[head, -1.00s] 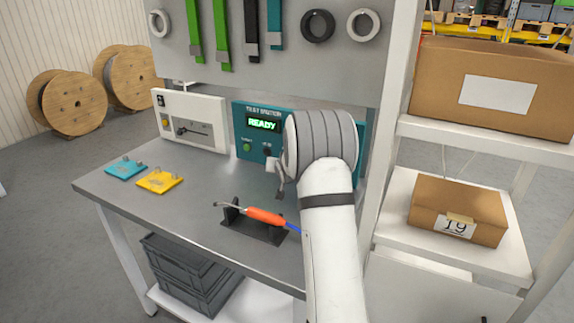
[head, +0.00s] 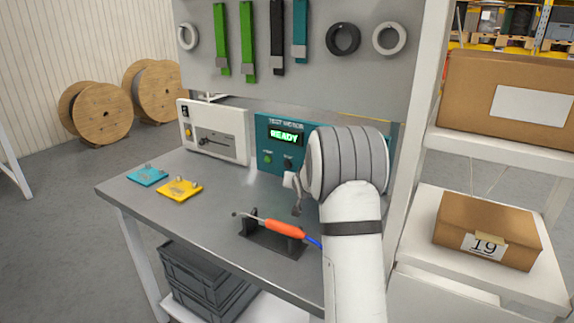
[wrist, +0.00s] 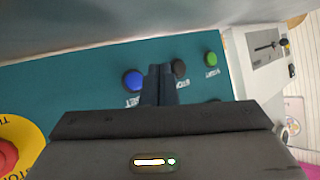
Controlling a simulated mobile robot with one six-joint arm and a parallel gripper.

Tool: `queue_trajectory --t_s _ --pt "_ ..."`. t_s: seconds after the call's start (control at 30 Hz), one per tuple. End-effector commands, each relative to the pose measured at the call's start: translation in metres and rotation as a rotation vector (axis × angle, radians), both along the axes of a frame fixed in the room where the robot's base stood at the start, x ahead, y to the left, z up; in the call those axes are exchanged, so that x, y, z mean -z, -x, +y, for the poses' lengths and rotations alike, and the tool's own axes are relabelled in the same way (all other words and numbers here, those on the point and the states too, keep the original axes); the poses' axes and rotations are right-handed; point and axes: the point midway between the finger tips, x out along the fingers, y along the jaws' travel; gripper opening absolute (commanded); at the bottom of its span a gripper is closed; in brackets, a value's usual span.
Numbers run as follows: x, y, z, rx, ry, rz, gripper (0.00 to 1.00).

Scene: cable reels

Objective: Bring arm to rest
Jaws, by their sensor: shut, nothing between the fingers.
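My arm reaches up over the bench at the right of the middle in the head view. My gripper (head: 297,208) shows only partly there, small and dark, beside the grey wrist joint and above the orange-handled tool. In the wrist view my gripper (wrist: 160,72) has its two dark fingers together with nothing between them. The fingertips point at the teal test station (head: 262,140), whose display reads READY. Its blue button (wrist: 133,80), black button (wrist: 180,68) and green button (wrist: 211,59) lie around the fingertips. I cannot tell whether the fingertips touch the panel.
An orange-handled tool (head: 285,229) lies in a black stand on the bench (head: 215,215). Blue (head: 148,176) and yellow (head: 180,189) plates lie at the bench's left. A white instrument box (head: 213,131) stands left of the station. A shelf with cardboard boxes (head: 487,228) stands at the right.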

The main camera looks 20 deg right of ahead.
Motion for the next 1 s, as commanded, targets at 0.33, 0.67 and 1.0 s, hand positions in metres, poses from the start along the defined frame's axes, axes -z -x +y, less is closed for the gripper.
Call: queue_trajectory --t_s 0.33,0.67,1.0 --pt "-0.021 0.031 0.027 -0.021 0.012 0.077 0.0" --pt "-0.057 0.179 0.118 -0.136 0.037 0.395 0.0" --pt "-0.051 0.363 0.189 -0.322 0.044 0.712 0.0"
